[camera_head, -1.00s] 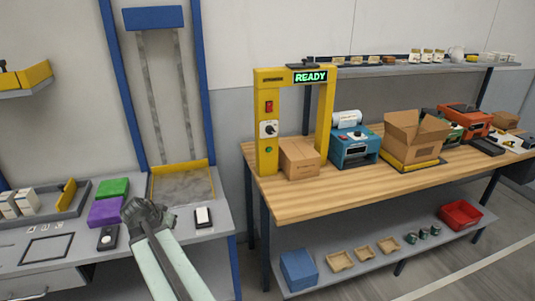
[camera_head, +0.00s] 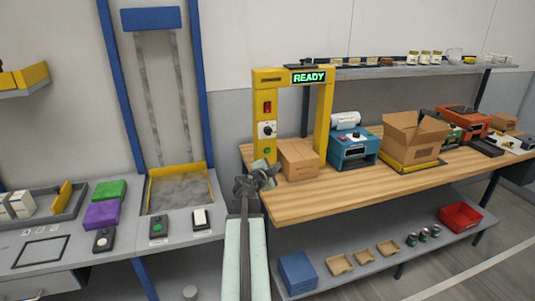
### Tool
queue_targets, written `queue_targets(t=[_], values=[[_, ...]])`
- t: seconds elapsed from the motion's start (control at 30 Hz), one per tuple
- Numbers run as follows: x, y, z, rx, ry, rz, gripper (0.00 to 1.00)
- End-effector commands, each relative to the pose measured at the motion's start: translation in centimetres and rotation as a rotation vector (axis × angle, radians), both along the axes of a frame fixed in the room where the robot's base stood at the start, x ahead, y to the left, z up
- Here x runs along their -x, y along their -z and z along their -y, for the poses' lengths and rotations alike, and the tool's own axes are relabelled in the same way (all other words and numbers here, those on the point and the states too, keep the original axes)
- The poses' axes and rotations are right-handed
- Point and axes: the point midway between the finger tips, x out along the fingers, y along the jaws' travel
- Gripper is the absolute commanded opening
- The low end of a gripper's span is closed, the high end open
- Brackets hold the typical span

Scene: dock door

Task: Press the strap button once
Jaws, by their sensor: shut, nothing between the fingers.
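The yellow strapping arch (camera_head: 262,90) stands at the left end of the wooden bench, and its display (camera_head: 309,77) reads READY in green. On its left post are a red switch (camera_head: 267,108), a dial on a white plate (camera_head: 267,130) and, below them, a small green button (camera_head: 267,150). A closed cardboard box (camera_head: 299,160) sits under the arch. My gripper (camera_head: 266,171) is shut and empty, just below the green button in the picture, covering the lower part of the post. I cannot tell how far its tips are from the post.
The wooden bench (camera_head: 350,193) also holds a blue machine (camera_head: 353,149) and an open carton (camera_head: 412,138). On the left, a grey table (camera_head: 191,236) carries small button boxes, including one with a green button (camera_head: 158,226), beside a blue-framed lift (camera_head: 178,194).

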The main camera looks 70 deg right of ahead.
Motion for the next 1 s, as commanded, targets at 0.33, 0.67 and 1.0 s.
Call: queue_targets(t=[0.33, 0.67, 1.0], values=[[-0.6, 0.0, 0.5, -0.001, -0.001, -0.001, 0.0], [-3.2, 0.0, 3.8, -0.002, -0.001, -0.002, 0.0], [-5.7, 0.0, 6.7, -0.002, -0.002, -0.002, 0.0]])
